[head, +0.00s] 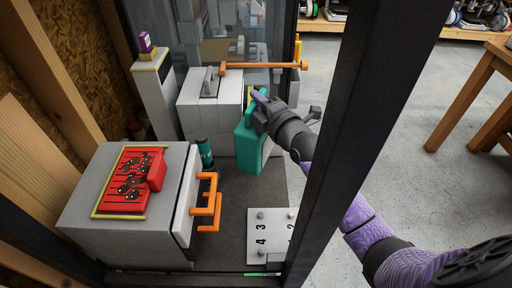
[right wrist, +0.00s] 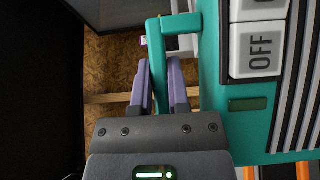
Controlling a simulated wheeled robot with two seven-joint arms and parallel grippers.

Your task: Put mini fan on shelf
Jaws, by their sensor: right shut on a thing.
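The mini fan is the teal unit (head: 248,146) with a top handle. It stands upright in the middle of the head view, beside white blocks. In the right wrist view its teal body (right wrist: 215,120) shows an OFF switch and grey slats. My right gripper (head: 264,108) is shut on the teal handle, one purple finger on each side of it in the right wrist view (right wrist: 160,85). Whether the fan's base touches the dark surface below is unclear. I cannot tell which surface is the shelf. My left gripper is out of view.
A grey cabinet (head: 130,222) with orange handles and a red item (head: 132,180) on top stands at left. A dark cylinder (head: 205,153) is behind it. An orange bar (head: 265,65) lies above white blocks (head: 207,115). A dark post (head: 372,110) crosses before my right arm.

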